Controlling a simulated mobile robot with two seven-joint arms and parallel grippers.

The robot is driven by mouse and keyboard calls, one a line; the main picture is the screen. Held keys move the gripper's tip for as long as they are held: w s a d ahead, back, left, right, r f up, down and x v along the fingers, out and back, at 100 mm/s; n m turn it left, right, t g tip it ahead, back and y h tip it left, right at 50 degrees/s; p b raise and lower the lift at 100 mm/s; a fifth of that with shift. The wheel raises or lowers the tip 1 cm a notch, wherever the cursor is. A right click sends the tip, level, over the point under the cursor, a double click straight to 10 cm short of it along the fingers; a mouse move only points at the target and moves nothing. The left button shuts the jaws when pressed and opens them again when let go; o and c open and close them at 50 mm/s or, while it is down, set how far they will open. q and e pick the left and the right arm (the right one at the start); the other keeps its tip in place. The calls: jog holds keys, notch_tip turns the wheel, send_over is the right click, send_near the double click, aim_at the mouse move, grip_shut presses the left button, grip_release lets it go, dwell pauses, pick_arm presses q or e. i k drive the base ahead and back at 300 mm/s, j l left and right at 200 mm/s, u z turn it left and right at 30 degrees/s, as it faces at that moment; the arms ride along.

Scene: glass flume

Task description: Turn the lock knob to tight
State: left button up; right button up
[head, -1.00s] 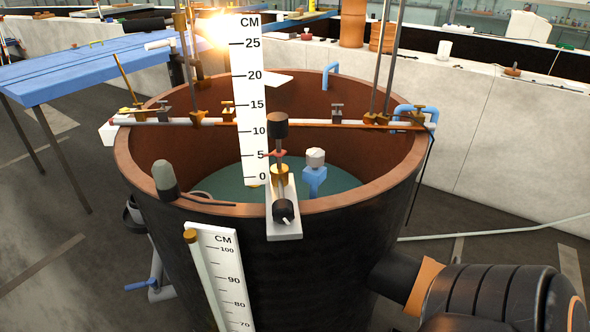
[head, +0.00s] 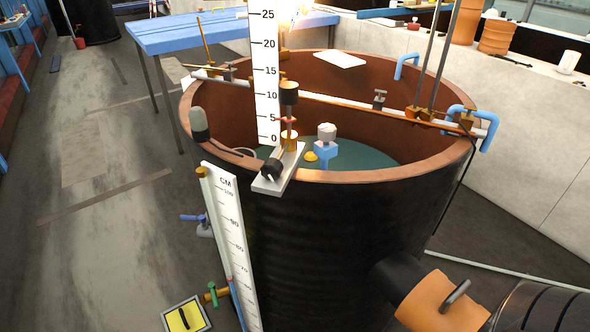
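A black knob (head: 271,168) sits on a pale bracket (head: 262,184) clamped over the near rim of the dark round tank. I take it to be the lock knob; no tight or loose label is readable on it. Behind it a rod with a brass collar (head: 289,142), a red piece (head: 288,120) and a dark brown cylinder (head: 289,93) stands beside an upright white CM scale (head: 265,80). Neither of my grippers shows in the head view.
The tank's copper rim (head: 350,176) carries a crossbar with clamps and rods (head: 430,70). A black pipe with an orange band (head: 430,300) juts out lower right. A second CM scale (head: 229,225) leans on the tank's left. Floor (head: 100,200) at left is mostly clear.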

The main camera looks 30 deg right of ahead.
aim_at(272, 168)
jog(key=k+l, duration=0.65)
jog(key=l, duration=0.55)
jog(key=i+u, duration=0.05)
